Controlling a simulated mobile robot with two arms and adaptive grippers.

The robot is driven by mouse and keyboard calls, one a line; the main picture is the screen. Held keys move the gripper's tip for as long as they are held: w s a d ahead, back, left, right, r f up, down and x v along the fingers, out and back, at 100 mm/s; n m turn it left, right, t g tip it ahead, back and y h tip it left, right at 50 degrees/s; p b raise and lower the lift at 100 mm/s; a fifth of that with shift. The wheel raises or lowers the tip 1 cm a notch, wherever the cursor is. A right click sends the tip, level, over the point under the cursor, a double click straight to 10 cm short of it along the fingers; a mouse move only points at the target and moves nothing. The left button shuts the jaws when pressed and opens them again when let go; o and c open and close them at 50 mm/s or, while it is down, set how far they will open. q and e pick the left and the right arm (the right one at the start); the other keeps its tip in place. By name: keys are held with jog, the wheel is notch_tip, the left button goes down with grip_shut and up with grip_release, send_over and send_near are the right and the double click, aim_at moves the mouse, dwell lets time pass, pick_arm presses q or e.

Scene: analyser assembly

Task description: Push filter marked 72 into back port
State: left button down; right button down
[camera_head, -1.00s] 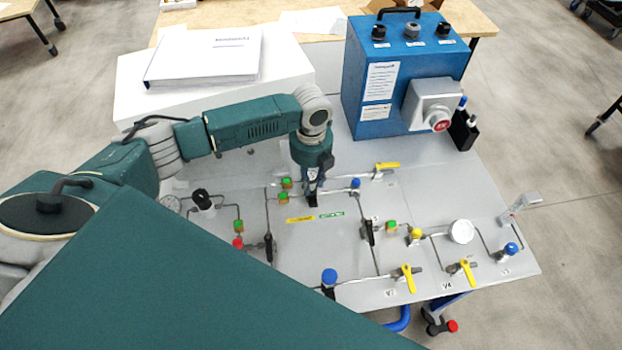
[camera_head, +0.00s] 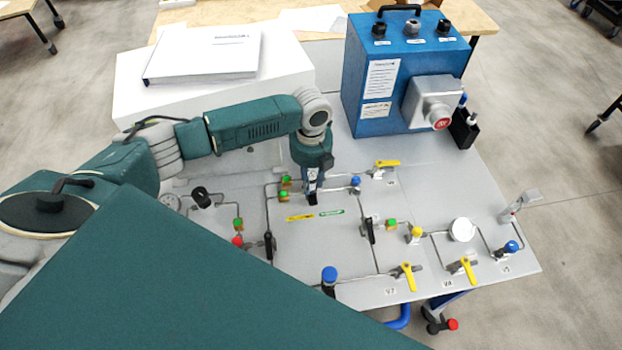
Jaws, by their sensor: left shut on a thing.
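My left gripper (camera_head: 311,198) points down over the grey panel (camera_head: 330,245), just above the yellow and green labels. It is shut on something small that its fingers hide. The filter marked 72 cannot be made out, and no number 72 is readable. Pipe fittings with green caps (camera_head: 285,188) sit just left of the gripper, and a blue-capped fitting (camera_head: 356,183) sits to its right. Which opening is the back port cannot be told. My right gripper is not in view.
A blue box (camera_head: 400,75) with a red button stands at the panel's back right. A white binder (camera_head: 203,55) lies on a white block at the back left. Yellow-handled valves (camera_head: 407,275), a gauge (camera_head: 462,230) and thin pipes stand up from the panel.

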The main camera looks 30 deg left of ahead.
pick_arm(q)
jog(key=c, duration=1.3)
grip_release()
notch_tip(320, 180, up, 12)
